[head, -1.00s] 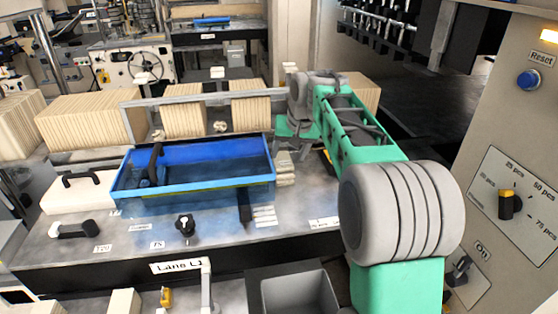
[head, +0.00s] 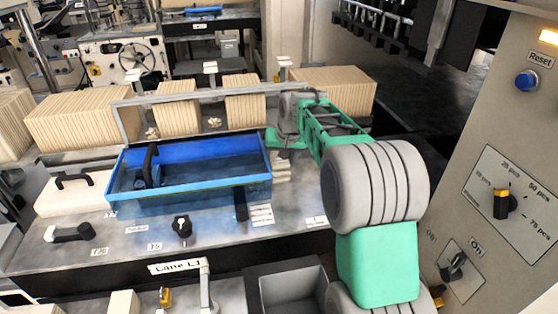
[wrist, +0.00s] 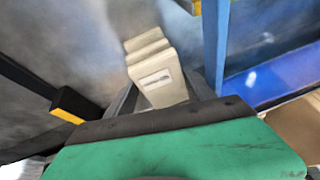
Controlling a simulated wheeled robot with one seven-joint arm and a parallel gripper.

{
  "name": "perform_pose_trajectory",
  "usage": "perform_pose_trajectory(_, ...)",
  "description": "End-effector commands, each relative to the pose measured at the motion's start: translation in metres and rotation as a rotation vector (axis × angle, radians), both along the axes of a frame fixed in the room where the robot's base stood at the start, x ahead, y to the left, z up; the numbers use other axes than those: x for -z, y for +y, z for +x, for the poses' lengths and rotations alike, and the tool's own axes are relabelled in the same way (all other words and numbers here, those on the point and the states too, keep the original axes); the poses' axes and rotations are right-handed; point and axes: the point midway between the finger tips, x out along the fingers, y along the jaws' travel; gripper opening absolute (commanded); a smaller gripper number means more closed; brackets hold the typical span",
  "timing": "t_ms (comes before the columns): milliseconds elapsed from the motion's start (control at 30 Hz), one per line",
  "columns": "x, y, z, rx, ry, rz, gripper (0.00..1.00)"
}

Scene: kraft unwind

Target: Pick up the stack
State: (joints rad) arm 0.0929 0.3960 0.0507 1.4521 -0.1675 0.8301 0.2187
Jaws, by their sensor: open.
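A small cream stack (wrist: 160,78) with a pale label on its near face shows in the wrist view, ahead of my gripper (wrist: 165,95). Its layers look stepped, and its lower end lies between the dark fingers, which are open. I cannot tell whether they touch it. In the head view a row of small cream stacks (head: 282,172) lies on the bench just right of the blue tray. My gripper (head: 283,140) is at the far right corner of that tray, partly hidden by my wrist.
The blue tray (head: 190,196) stands close to the left of my gripper; its wall (wrist: 217,45) rises beside the stack in the wrist view. A grey rail (head: 210,97) and larger cream blocks (head: 83,118) stand behind. A control panel (head: 500,190) stands at the right.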

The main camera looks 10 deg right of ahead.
Motion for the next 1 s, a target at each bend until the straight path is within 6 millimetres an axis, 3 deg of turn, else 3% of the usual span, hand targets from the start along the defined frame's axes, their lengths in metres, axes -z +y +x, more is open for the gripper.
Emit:
perform_pose_trajectory(267,0.0077,-0.0004,0.0034,0.001,-0.001,0.0,0.62)
perform_pose_trajectory(867,0.0082,-0.0002,0.0029,0.001,0.001,0.0,0.14)
perform_pose_trajectory(1000,0.0078,-0.0003,0.0029,0.001,0.0,0.0,0.12)
